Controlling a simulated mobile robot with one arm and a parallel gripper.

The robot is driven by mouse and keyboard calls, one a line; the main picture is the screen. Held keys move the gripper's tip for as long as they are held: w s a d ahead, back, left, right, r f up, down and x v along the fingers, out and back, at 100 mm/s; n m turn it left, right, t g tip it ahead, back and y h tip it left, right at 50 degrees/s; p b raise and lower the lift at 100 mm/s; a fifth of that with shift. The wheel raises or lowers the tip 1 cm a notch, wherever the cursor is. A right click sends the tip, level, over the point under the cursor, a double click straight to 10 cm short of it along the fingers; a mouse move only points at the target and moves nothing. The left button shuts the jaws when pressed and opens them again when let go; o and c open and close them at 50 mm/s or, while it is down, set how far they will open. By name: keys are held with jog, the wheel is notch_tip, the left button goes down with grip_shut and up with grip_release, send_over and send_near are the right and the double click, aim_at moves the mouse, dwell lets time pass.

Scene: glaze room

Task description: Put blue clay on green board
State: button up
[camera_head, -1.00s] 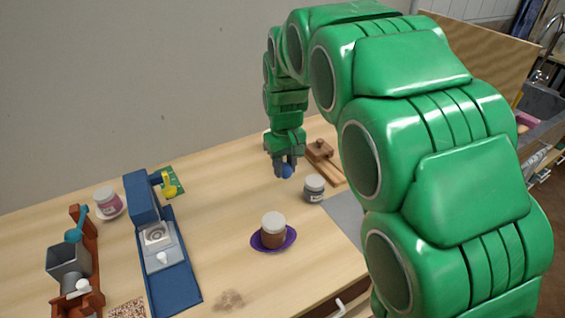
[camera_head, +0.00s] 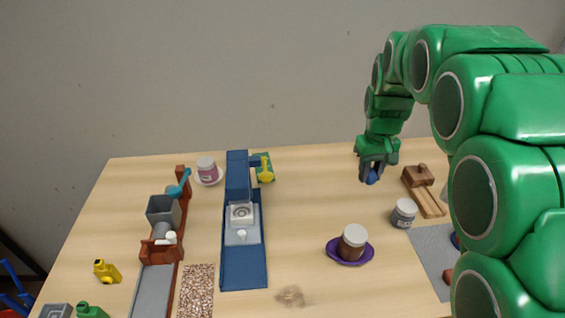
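The blue clay (camera_head: 371,178) is a small blue lump between the fingers of my gripper (camera_head: 372,174). My gripper points down and is shut on it, above the back right of the table. The green board (camera_head: 261,157) lies at the back of the table, left of my gripper and behind the blue machine. Only part of the board shows; a yellow object (camera_head: 265,170) covers some of it. I cannot tell whether that object rests on the board or stands in front of it.
A tall blue machine (camera_head: 230,265) stands left of centre. A jar on a purple dish (camera_head: 369,250), a grey jar (camera_head: 403,214) and a wooden tool (camera_head: 420,190) are at right. A pink jar (camera_head: 207,172) is at back left. The table between machine and gripper is clear.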

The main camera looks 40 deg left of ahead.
jog(key=a+n, duration=0.4)
jog(key=a, duration=1.2)
jog(key=s+a+n, duration=0.2)
jog(key=s+a, duration=0.1)
jog(key=a, duration=0.5)
jog(key=s+a+n, duration=0.2)
jog(key=s+a, duration=0.1)
jog(key=a, duration=0.4)
jog(key=shift+s+a+f, duration=0.1)
jog(key=shift+f, duration=2.4)
jog(key=shift+s+f, duration=0.1)
jog(key=shift+f, duration=2.35)
jog(key=o, duration=1.2)
jog(key=shift+o, duration=0.2)
notch_tip(320, 180, up, 8)
jog(key=shift+f, duration=0.15)
